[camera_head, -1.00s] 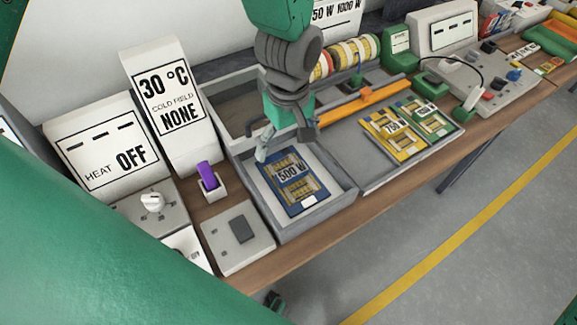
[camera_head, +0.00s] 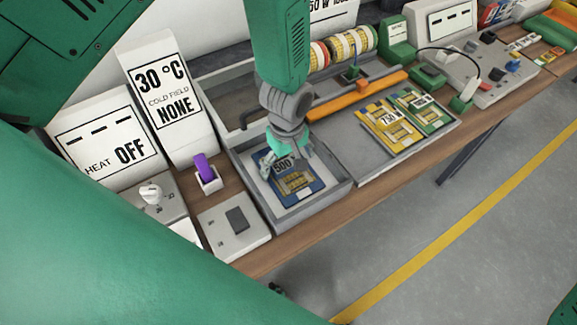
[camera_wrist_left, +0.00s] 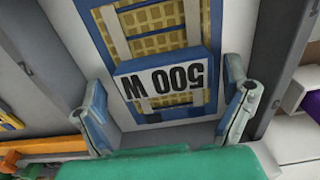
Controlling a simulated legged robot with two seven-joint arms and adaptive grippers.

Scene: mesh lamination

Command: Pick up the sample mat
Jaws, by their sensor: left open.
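The blue sample mat (camera_head: 298,190) with a yellow grid and a 500 W label lies flat in a grey tray (camera_head: 318,208). My left gripper (camera_head: 287,160) is open and empty, over the far end of this mat, and hides part of it. In the left wrist view the mat (camera_wrist_left: 165,84) lies between the two spread fingers of my left gripper (camera_wrist_left: 168,103), with its label upside down. I cannot tell whether the fingers touch the mat. My right gripper is not in view.
A yellow 750 W mat (camera_head: 385,128) and a green mat (camera_head: 425,110) lie on the grey plate to the right. An orange bar (camera_head: 360,97) runs behind them. A purple-handled switch (camera_head: 204,168) stands left of the tray. Warning-coloured rolls (camera_head: 345,46) stand behind.

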